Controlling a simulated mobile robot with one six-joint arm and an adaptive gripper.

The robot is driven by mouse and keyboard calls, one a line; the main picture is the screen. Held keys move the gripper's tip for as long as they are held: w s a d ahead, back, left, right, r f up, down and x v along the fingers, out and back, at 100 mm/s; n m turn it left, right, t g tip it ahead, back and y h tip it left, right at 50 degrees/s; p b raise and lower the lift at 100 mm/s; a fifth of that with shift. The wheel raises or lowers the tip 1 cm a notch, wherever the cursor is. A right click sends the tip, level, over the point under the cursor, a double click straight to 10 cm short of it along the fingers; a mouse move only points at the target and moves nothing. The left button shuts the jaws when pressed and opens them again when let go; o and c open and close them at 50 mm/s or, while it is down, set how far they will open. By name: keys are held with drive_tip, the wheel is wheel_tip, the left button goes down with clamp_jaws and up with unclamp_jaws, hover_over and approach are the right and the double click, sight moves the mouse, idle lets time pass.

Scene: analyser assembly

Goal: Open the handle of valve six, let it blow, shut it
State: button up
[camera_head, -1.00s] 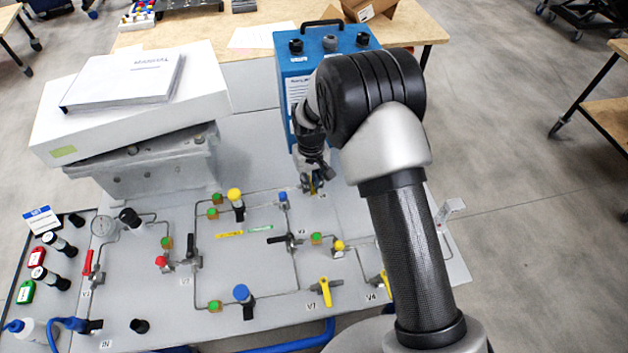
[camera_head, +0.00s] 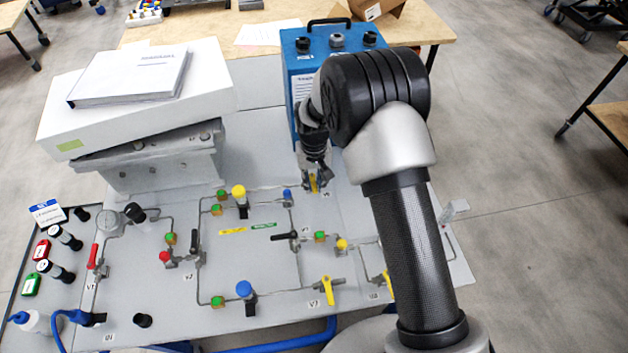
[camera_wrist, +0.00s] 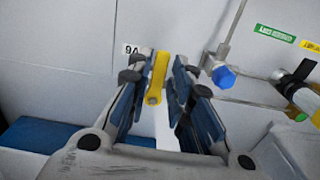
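The yellow handle of valve six (camera_wrist: 157,78) stands between the fingers of my gripper (camera_wrist: 165,72) in the wrist view. It is close to the left finger, with a gap to the right finger, so my gripper is open around it. The valve's label (camera_wrist: 130,50), upside down in this view, is just left of the fingers. In the head view my gripper (camera_head: 317,180) is at the back of the panel, in front of the blue box, with a bit of the yellow handle (camera_head: 313,184) showing between its fingers. The valve body is mostly hidden.
The blue box (camera_head: 301,68) stands close behind my gripper. A blue-capped fitting (camera_wrist: 223,77) and its pipe are right of the fingers. Other valves, such as V7 with a yellow handle (camera_head: 327,290), lie nearer on the panel (camera_head: 270,335). A white box (camera_head: 215,95) is at left.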

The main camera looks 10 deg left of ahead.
sight(314, 186)
drive_tip(key=shift+o, duration=1.1)
wheel_tip(314, 186, up, 12)
